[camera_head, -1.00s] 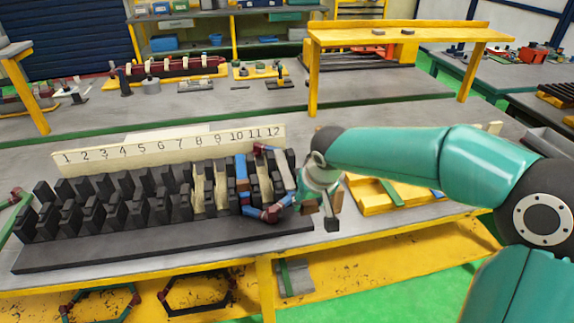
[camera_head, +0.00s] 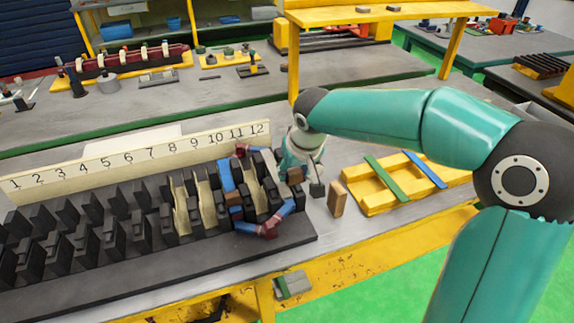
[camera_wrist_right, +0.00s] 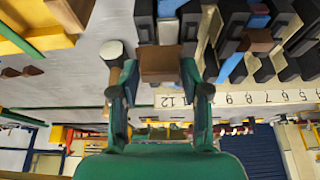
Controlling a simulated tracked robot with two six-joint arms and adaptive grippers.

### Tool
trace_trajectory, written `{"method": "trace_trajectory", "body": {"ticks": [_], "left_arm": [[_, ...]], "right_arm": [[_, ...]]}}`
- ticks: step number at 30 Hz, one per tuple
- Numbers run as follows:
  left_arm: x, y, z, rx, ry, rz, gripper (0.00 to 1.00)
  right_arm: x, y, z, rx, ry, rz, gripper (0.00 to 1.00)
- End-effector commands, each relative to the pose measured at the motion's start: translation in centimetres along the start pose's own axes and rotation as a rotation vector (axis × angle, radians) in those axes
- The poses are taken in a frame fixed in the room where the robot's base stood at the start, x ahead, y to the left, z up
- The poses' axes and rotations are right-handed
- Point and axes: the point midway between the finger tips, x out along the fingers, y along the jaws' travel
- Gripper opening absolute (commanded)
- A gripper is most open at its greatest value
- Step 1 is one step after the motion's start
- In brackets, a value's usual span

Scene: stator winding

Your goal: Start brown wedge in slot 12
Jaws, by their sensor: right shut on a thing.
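My right gripper (camera_head: 304,182) is shut on a brown wedge (camera_head: 294,174). It is just right of the slotted black stator block (camera_head: 150,265), by the slot 12 end, and apart from the table. In the right wrist view the wedge (camera_wrist_right: 160,63) sits between the two fingers (camera_wrist_right: 161,80). The label 12 (camera_head: 258,128) is on the cream number strip (camera_head: 120,165). Slot 12 is partly hidden behind the arm and a coil. A coil with blue and dark red parts (camera_head: 268,229) lies across the last slots. My left gripper is out of view.
A second brown block (camera_head: 338,198) stands upright on the table right of the gripper. A yellow tray (camera_head: 385,203) with a green and a blue strip lies farther right. Another brown piece (camera_head: 234,198) is among the teeth.

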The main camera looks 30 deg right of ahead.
Motion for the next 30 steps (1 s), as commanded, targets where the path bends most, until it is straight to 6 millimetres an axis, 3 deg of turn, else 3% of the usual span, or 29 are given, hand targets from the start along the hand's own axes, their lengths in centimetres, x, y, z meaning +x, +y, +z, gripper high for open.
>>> {"method": "trace_trajectory", "body": {"ticks": [9, 30], "left_arm": [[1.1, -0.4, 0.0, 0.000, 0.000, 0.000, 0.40], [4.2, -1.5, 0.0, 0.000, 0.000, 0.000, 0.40]], "right_arm": [[1.7, -1.4, 0.2, -0.025, -0.001, -0.011, 0.12], [5.7, -1.6, 1.7, -0.029, -0.001, -0.012, 0.12]]}}
